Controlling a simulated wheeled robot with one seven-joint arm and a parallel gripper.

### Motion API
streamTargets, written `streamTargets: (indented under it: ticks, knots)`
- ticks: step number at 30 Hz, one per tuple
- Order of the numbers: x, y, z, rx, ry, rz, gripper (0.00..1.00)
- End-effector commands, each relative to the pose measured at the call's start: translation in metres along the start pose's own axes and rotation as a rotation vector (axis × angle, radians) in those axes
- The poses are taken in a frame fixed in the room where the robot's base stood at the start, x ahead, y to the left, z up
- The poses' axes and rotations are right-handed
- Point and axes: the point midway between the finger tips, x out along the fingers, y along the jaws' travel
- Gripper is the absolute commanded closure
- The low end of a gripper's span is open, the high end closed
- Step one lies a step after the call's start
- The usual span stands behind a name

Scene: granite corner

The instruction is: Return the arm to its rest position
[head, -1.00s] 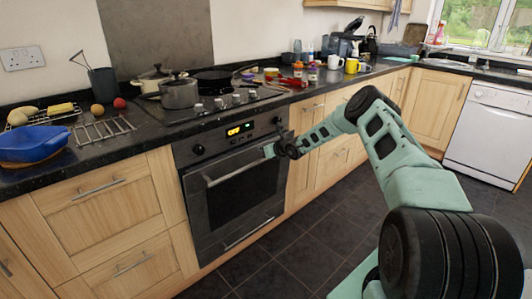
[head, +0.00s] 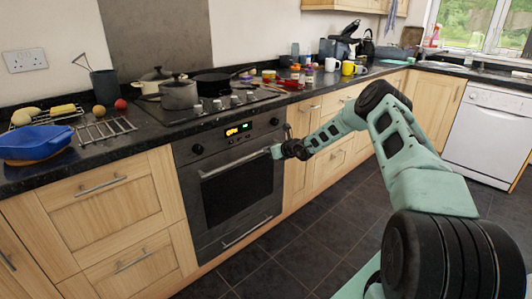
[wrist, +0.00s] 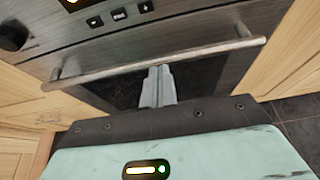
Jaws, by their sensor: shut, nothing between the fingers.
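My arm, pale green with black joints, reaches over the floor toward the oven front in the head view. My gripper (head: 275,152) is at its far end, near the right end of the oven (head: 230,180) in the picture. In the wrist view the two grey fingers (wrist: 158,85) are together, with nothing between them. They point toward the oven's handle bar (wrist: 160,64), and a dark oven door lies behind them. I cannot tell the exact gap between fingertips and handle.
The black countertop (head: 150,133) holds a blue dish (head: 35,143), a wire rack (head: 104,130), a grey pot (head: 179,94) and a frying pan (head: 214,82). A yellow mug (head: 347,68) stands farther back. A white dishwasher (head: 486,131) is at right. The tiled floor (head: 270,255) is clear.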

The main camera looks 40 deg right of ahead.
Motion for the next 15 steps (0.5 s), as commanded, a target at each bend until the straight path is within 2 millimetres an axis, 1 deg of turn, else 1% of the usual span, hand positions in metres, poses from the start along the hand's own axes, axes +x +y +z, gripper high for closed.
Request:
streamTargets:
  ticks: [1, 9, 12, 15]
  knots:
    - [-0.009, -0.001, 0.005, -0.002, -0.001, 0.000, 1.00]
    - [-0.051, -0.001, 0.021, -0.001, 0.000, -0.002, 1.00]
    - [-0.061, -0.001, 0.025, -0.001, 0.000, -0.001, 1.00]
    - [-0.068, -0.001, 0.027, -0.001, -0.001, -0.001, 1.00]
